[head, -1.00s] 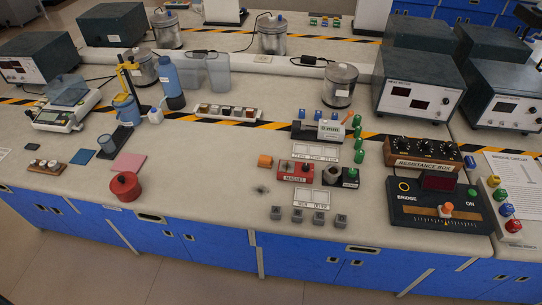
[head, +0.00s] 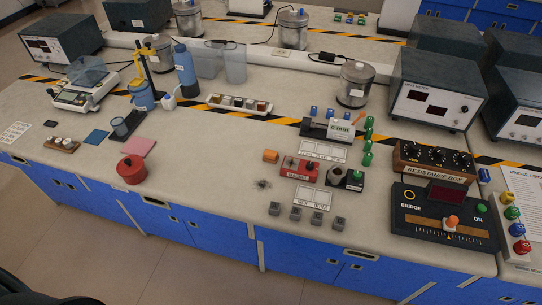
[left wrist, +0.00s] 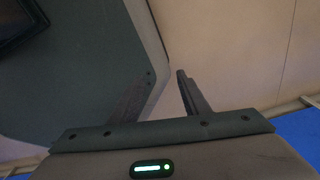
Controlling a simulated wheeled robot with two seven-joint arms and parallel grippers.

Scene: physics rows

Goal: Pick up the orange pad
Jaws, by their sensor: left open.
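A flat pinkish pad (head: 139,147) lies on the bench behind a red round pot (head: 131,170), left of centre in the head view. A blue pad (head: 96,137) and a small dark pad (head: 50,124) lie to its left. No flat pad looks clearly orange; a small orange block (head: 270,156) sits in the middle of the bench. My left gripper (left wrist: 166,76) shows in the left wrist view, open and empty, with floor and a blue cabinet edge beyond it. It is away from the pads. My right gripper is in no view.
A wooden block with small pots (head: 62,145) is near the front edge. A balance (head: 80,91) and blue bottle (head: 185,68) stand behind. Bench between pink pad and orange block is clear.

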